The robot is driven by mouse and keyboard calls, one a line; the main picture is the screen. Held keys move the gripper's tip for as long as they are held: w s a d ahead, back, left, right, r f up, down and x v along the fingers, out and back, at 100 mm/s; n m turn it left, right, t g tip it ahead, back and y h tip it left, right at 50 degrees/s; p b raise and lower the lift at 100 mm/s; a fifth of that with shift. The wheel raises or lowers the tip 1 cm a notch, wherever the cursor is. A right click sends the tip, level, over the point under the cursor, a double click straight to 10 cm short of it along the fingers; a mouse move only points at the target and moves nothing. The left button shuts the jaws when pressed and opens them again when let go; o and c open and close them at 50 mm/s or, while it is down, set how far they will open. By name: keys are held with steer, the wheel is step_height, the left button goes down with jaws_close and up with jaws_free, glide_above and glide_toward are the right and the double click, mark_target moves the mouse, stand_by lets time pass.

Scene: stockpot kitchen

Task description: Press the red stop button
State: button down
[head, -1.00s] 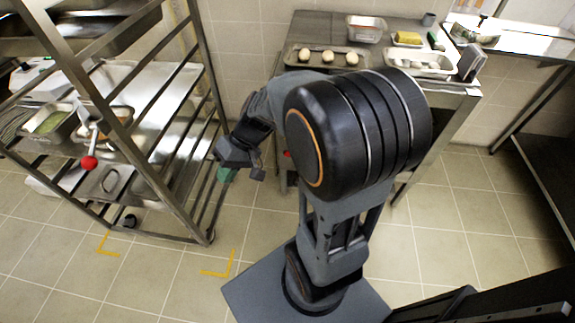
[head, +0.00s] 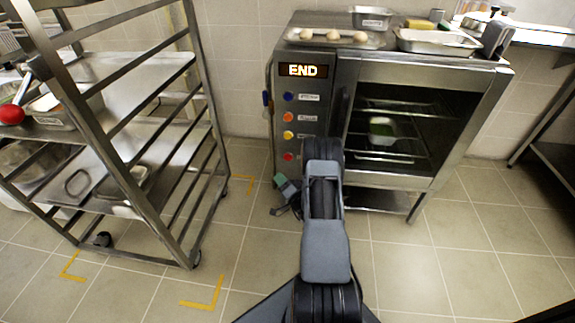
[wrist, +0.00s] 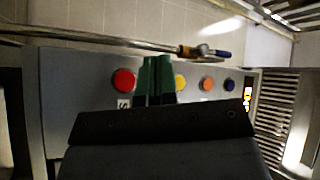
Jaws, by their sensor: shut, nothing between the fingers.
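The red button (head: 288,156) is the lowest in a column on the oven's left control panel, below the yellow button (head: 288,135). In the wrist view the red button (wrist: 124,80) lies just left of my fingers, and the yellow button (wrist: 180,83) just right of them. My gripper (head: 281,183) is shut and empty, its green fingers below the red button in the head view. In the wrist view its fingertips (wrist: 157,62) point toward the panel between those two buttons. I cannot tell whether they touch it. The display (head: 303,70) reads END.
An orange button (head: 288,117) and a blue button (head: 288,97) sit higher on the panel. The oven's glass door (head: 400,120) is closed, with a container (head: 382,131) inside. A metal rack (head: 150,150) stands at left. Open tiled floor lies between.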

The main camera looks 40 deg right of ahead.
mark_target(288, 157)
steer(key=shift+s+d+f+m+h, duration=0.3)
steer(key=shift+d+f+h, duration=0.3)
steer(key=shift+f+h, duration=0.15)
steer(key=shift+y, duration=0.25)
steer(key=shift+w+d+b, duration=2.1)
steer(key=shift+w+d, duration=0.9)
steer(key=shift+w, duration=0.2)
steer(key=shift+w+d+b, duration=0.6)
steer(key=shift+b, duration=0.4)
stand_by(0.5)
steer(key=shift+s+a, duration=0.6)
steer(key=shift+s, duration=0.05)
